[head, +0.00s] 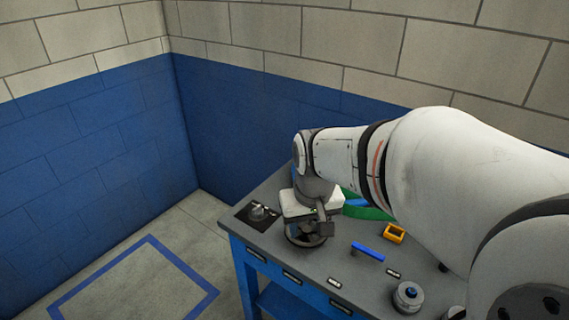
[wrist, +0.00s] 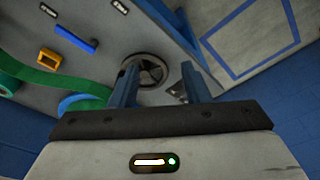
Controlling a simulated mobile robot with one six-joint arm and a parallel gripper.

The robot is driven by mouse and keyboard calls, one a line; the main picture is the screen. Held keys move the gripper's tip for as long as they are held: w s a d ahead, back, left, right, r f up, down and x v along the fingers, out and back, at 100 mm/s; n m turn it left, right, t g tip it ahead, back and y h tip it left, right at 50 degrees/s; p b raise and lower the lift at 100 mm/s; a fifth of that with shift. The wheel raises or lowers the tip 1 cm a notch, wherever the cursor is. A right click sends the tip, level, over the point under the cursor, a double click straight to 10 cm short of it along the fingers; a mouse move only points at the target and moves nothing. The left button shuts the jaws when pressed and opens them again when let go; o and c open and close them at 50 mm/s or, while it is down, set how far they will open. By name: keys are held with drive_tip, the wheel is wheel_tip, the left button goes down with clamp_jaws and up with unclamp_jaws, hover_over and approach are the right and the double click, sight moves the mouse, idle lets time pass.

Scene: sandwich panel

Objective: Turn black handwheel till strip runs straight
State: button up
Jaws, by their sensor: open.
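The black handwheel (head: 304,242) sits near the front edge of the grey bench top, partly hidden under my gripper (head: 321,224). In the wrist view the handwheel (wrist: 155,62) is a spoked ring between the fingertips of my open gripper (wrist: 159,69). The left finger overlaps its rim in the picture; I cannot tell whether it touches. The green strip (head: 371,213) shows behind my arm in the head view. In the wrist view the strip (wrist: 82,88) curves from a green roll (wrist: 8,82) past a blue round part (wrist: 80,103); its far end is hidden by my gripper.
A black plate with a silver knob (head: 258,212) lies left. Blue walls stand behind the bench.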

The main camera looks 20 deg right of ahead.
sight(307, 228)
drive_tip(key=w+d+f+p, duration=0.1)
drive_tip(key=w+d+f, duration=0.1)
drive_tip(key=w+d, duration=0.1)
drive_tip(key=w+d+f+m+g+p, duration=0.1)
drive_tip(key=w+d+f, duration=0.1)
drive_tip(key=w+d, duration=0.2)
drive_tip(key=w+d+f+g+p, duration=0.1)
drive_tip(key=w+d+f, duration=0.2)
drive_tip(key=w+d, duration=0.1)
drive_tip(key=shift+w, duration=0.75)
drive_tip(key=shift+d+f, duration=0.1)
drive_tip(key=shift+f, duration=0.1)
wheel_tip(307, 228, down, 8)
drive_tip(key=shift+r+p, duration=0.2)
drive_tip(key=shift+p, duration=0.45)
drive_tip(key=shift+c, duration=0.4)
drive_tip(key=shift+w, duration=0.15)
clamp_jaws()
